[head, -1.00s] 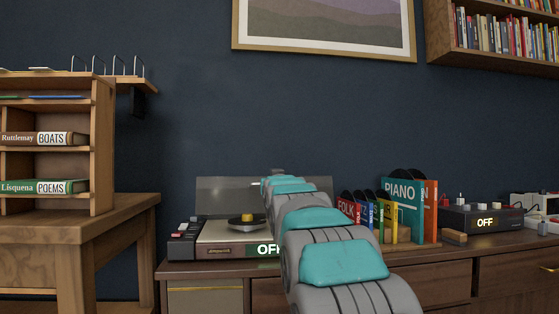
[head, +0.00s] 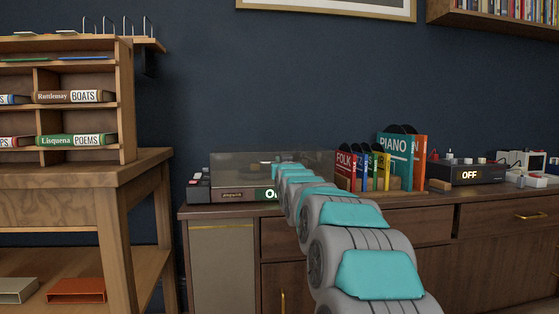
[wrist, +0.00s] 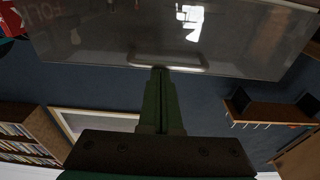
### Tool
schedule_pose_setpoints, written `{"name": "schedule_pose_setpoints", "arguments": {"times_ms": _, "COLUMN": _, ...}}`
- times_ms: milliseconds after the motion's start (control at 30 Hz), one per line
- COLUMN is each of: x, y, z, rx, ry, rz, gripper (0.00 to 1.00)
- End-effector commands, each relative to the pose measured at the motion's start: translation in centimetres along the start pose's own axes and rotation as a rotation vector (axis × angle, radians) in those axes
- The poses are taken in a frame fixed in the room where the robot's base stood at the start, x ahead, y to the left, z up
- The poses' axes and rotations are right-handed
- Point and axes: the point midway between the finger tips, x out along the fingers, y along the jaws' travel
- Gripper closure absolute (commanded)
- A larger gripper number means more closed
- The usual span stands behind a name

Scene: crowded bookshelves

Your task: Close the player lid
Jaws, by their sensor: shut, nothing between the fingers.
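The record player (head: 232,195) stands on the cabinet, with an "OFF" display partly hidden behind my arm. Its grey see-through lid (head: 240,165) now shows as a glossy panel over the player body, and the platter no longer shows plainly. I cannot tell from here whether the lid lies fully flat. In the wrist view the lid (wrist: 110,40) fills the top, with a raised handle (wrist: 185,60) along its edge. My gripper (wrist: 160,72) is shut and empty, its fingertips at or very near that handle; contact is unclear. In the head view the fingertips are hidden.
Upright records (head: 395,155) stand right of the player, close to my arm. A black device (head: 466,173) showing "OFF" sits farther right. A small control box (head: 198,188) stands left of the player. A wooden shelf unit (head: 127,100) on a table is at the left.

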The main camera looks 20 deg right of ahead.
Motion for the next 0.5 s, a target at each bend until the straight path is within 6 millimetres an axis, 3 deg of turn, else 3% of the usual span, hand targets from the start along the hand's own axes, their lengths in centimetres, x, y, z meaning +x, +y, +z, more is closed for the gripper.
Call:
{"name": "schedule_pose_setpoints", "arguments": {"times_ms": 33, "x": 0.3, "y": -0.1, "z": 4.2, "rx": 0.002, "ry": -0.074, "rz": -0.002, "gripper": 1.00}}
{"name": "schedule_pose_setpoints", "arguments": {"times_ms": 267, "x": 0.4, "y": -0.1, "z": 4.6, "rx": 0.003, "ry": -0.081, "rz": -0.003, "gripper": 1.00}}
{"name": "schedule_pose_setpoints", "arguments": {"times_ms": 500, "x": 0.2, "y": -0.3, "z": 1.9, "rx": 0.002, "ry": -0.066, "rz": -0.003, "gripper": 1.00}}
